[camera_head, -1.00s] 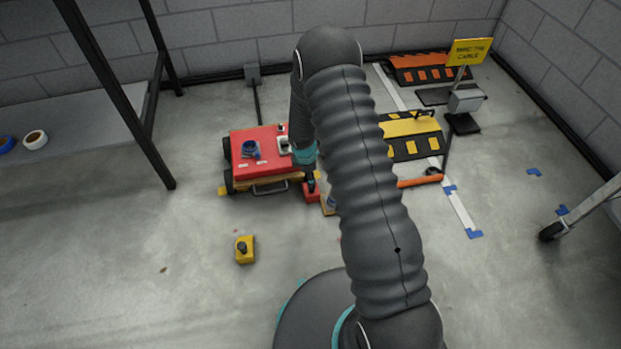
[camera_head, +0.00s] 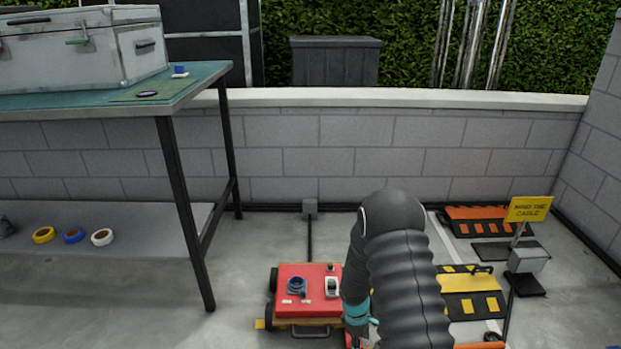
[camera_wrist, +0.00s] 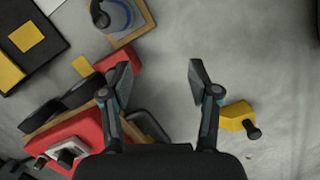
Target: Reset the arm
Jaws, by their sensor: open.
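My gripper (camera_wrist: 160,82) shows in the wrist view with its two fingers spread wide and bare floor between them. It holds nothing. In the head view my arm rises at the lower right of centre, and the gripper itself is hidden behind it or below the frame edge. A red-topped cart (camera_head: 303,289) stands left of my arm, with a blue coil and small items on its top. In the wrist view the cart (camera_wrist: 78,135) lies at the lower left, and a yellow block with a dark knob (camera_wrist: 238,116) lies right of the right finger.
A workbench (camera_head: 120,98) with a metal case (camera_head: 85,50) stands at the left. Yellow-black (camera_head: 470,305) and orange-black (camera_head: 490,220) cable ramps lie right of my arm near a yellow sign (camera_head: 529,209). A wooden tray (camera_wrist: 122,32) shows at the wrist view's top.

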